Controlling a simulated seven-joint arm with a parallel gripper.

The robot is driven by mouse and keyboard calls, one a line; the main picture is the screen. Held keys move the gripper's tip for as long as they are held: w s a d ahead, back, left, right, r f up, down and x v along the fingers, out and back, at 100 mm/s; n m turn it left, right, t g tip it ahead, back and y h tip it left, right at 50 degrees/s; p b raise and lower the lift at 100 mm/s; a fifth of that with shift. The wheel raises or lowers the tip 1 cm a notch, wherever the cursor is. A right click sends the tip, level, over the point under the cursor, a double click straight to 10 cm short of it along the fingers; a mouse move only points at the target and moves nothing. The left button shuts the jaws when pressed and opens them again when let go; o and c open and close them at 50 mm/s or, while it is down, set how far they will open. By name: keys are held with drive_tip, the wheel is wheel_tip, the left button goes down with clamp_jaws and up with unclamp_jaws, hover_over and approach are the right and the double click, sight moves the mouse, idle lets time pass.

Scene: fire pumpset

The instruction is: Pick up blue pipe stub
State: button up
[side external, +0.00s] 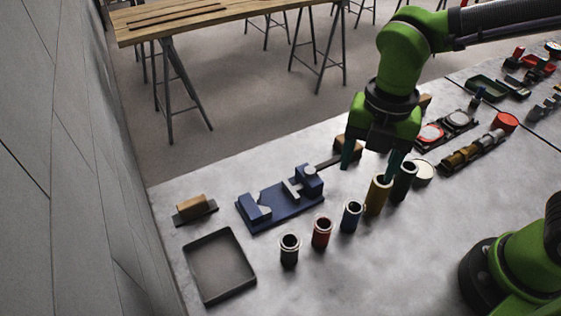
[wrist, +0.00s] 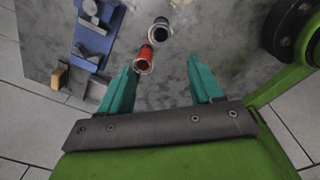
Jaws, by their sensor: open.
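The blue pipe stub (side external: 351,219) stands upright on the grey table between a red pipe stub (side external: 322,235) and a taller yellow one (side external: 376,199). My gripper (side external: 371,160) is open and empty above the table, its teal fingers pointing down; in the side view it appears up and to the right of the blue stub. In the wrist view, a dark blue stub (wrist: 160,24) lies beyond the fingertips, with the red stub (wrist: 144,59) closer to the gap between the fingers (wrist: 163,72).
A black stub (side external: 289,252) and a green stub (side external: 403,185) end the row. A blue vise-like fixture (side external: 270,212), an empty dark tray (side external: 222,292) and a wooden block (side external: 191,206) are at left. Several parts crowd the right. The table's front middle is clear.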

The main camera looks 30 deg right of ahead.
sight(355, 208)
wheel_tip(355, 208, down, 16)
drive_tip(key=n, duration=0.5)
drive_tip(key=shift+d+f, duration=0.1)
drive_tip(key=shift+f, duration=0.1)
drive_tip(key=shift+c, duration=0.5)
clamp_jaws()
